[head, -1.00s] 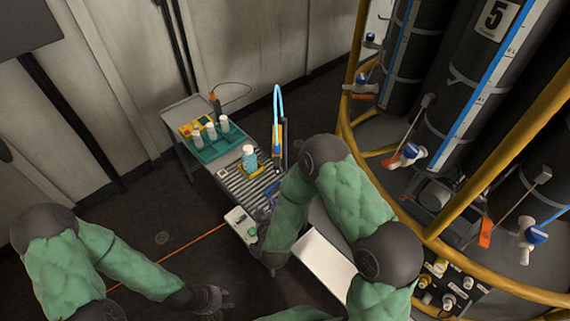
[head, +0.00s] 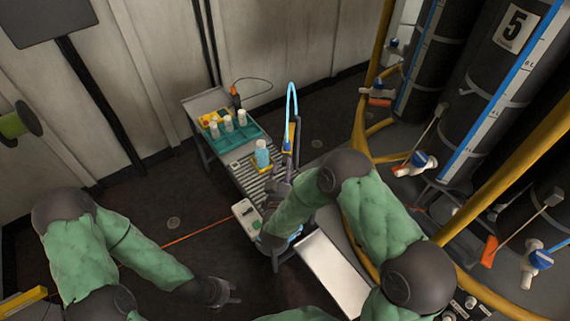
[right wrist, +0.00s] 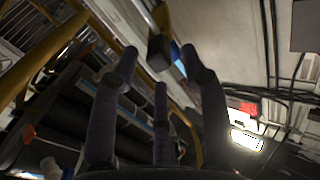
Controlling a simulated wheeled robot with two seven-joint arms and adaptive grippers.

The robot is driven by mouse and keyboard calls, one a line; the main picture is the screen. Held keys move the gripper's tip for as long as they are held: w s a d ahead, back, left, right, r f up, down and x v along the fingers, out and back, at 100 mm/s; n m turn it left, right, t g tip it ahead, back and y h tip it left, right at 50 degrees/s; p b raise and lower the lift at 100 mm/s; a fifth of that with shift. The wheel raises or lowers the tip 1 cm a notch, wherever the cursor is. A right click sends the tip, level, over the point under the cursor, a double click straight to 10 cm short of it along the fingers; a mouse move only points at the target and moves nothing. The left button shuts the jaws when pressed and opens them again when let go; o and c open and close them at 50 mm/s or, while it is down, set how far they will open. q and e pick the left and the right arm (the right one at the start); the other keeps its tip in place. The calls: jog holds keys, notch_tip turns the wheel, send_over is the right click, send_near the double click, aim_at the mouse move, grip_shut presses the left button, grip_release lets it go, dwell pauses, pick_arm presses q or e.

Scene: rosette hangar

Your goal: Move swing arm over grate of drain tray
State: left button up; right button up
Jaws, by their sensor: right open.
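The swing arm (head: 291,104) is a thin post with a blue curved hose at its top and a yellow part, standing at the right edge of the bench. The drain tray's slatted grate (head: 251,181) lies left of and below it in the head view. My right gripper (head: 281,187) is partly hidden by my forearm, beside the grate and below the post. In the right wrist view its fingers (right wrist: 160,75) are spread and empty; a dark block with yellow and blue near it lies beyond the tips, possibly the swing arm. My left gripper (head: 228,290) hangs over the floor; its finger opening is unclear.
A blue-capped bottle (head: 262,155) stands by the grate. A teal rack (head: 232,143) holds white bottles behind it. A grey box (head: 246,213) sits at the front. A white panel (head: 335,270) and yellow-railed tanks (head: 465,100) stand right.

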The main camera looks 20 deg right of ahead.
aim_at(285, 164)
jog(key=shift+x, duration=1.5)
grip_shut()
jog(key=shift+w, duration=0.1)
